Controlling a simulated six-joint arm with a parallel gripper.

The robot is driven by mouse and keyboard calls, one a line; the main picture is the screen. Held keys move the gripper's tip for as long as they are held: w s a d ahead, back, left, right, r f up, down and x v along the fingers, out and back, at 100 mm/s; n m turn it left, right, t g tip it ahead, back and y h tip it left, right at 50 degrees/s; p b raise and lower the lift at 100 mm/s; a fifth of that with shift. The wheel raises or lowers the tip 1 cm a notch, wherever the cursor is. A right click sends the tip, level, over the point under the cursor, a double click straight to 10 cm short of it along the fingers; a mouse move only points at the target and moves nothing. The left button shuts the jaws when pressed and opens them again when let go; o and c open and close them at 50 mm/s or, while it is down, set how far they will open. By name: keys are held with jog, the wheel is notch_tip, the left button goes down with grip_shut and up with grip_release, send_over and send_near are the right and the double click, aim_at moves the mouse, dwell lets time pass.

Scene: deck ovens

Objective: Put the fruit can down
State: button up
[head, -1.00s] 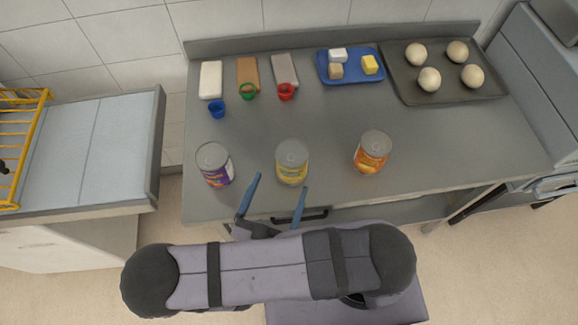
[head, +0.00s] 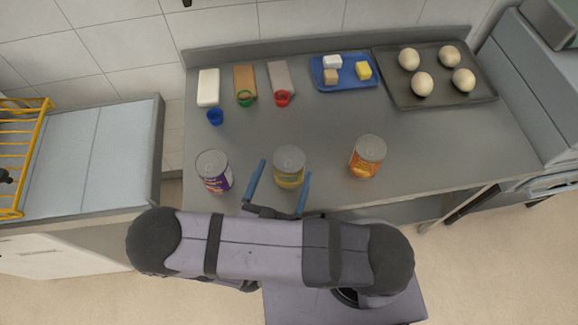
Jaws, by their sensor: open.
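Three cans stand upright in a row on the grey counter (head: 340,120). The left one (head: 214,174) has a purple label, the middle one (head: 289,168) a yellow label and the right one (head: 366,158) an orange label. The print is too small for me to tell for sure which is the fruit can. My gripper (head: 284,168) is open, with its blue fingers at the near side of the middle can. One fingertip shows to the left of this can and the other at its right edge. I cannot tell whether either touches it.
A blue tray (head: 346,84) holds small blocks; a dark tray (head: 438,98) holds dough balls. A yellow rack (head: 40,135) stands left.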

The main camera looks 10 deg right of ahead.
aim_at(289, 159)
jog(key=p+x, duration=0.2)
jog(key=x, duration=0.1)
jog(key=shift+s+d, duration=0.1)
jog(key=shift+d, duration=0.05)
jog(key=shift+p+x, duration=0.45)
jog(key=shift+x, duration=0.55)
jog(key=shift+f, duration=0.2)
jog(key=shift+c, duration=0.2)
jog(key=shift+r, duration=0.1)
jog(key=c, duration=1.8)
jog(key=shift+r, duration=0.1)
jog(key=shift+r+p, duration=0.45)
jog(key=shift+r, duration=0.05)
notch_tip(289, 159, up, 3)
jog(key=p, duration=0.2)
jog(key=shift+r+p, duration=0.1)
jog(key=shift+p, duration=0.2)
jog(key=v, duration=0.6)
jog(key=b+v, duration=0.1)
jog(key=v, duration=0.5)
jog(key=f+b+v, duration=0.1)
jog(key=v, duration=0.5)
